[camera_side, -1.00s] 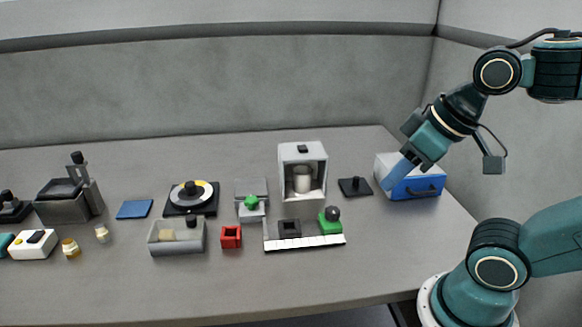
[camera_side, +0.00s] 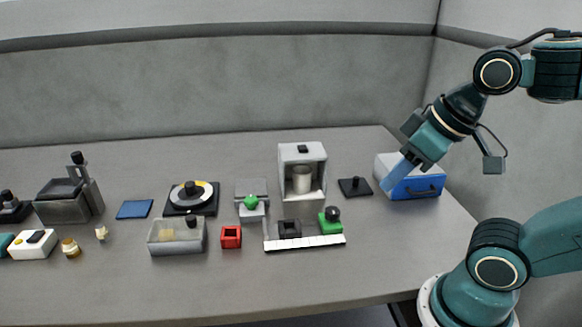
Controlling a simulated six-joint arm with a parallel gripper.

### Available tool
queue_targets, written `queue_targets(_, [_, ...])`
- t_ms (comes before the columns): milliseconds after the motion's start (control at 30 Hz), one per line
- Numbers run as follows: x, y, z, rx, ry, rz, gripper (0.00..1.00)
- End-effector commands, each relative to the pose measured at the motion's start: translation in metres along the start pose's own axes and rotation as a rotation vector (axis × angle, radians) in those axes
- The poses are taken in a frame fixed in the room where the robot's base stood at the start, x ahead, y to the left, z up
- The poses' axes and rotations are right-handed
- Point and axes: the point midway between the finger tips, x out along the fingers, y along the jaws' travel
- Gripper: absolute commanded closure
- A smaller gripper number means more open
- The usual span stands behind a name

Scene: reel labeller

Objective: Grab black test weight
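I cannot tell for sure which thing is the black test weight. A small black piece (camera_side: 192,222) stands at the back right inside the grey, see-through-looking bin (camera_side: 177,250). Another black piece, a flat square plate with a short knob (camera_side: 355,187), lies on the table between the white cabinet and the blue-fronted box. My gripper (camera_side: 392,181) is at the right, pointing down and left, its blue tip in front of the blue-fronted box's left side. It is far from the bin and to the right of the square plate. Its finger gap does not show.
The blue-fronted drawer box (camera_side: 420,186) stands close by my gripper. The white cabinet (camera_side: 303,151) holds a pale cylinder. A red open block (camera_side: 231,237), a white-edged rack (camera_side: 305,243) and a black disc stand (camera_side: 190,197) sit mid-table. The front of the table is clear.

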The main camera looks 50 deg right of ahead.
Motion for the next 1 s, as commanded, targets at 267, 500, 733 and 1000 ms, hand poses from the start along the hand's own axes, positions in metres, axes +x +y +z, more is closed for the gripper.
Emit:
queue_targets(267, [0.002, 0.0, -0.008, 0.072, -0.015, 0.001, 0.62])
queue_targets(500, [0.012, 0.002, -0.032, 0.324, -0.062, 0.009, 0.62])
queue_targets(733, [0.031, 0.006, -0.064, 0.656, -0.12, 0.033, 0.62])
queue_targets(1000, [0.063, 0.013, -0.097, 1.052, -0.183, 0.085, 0.62])
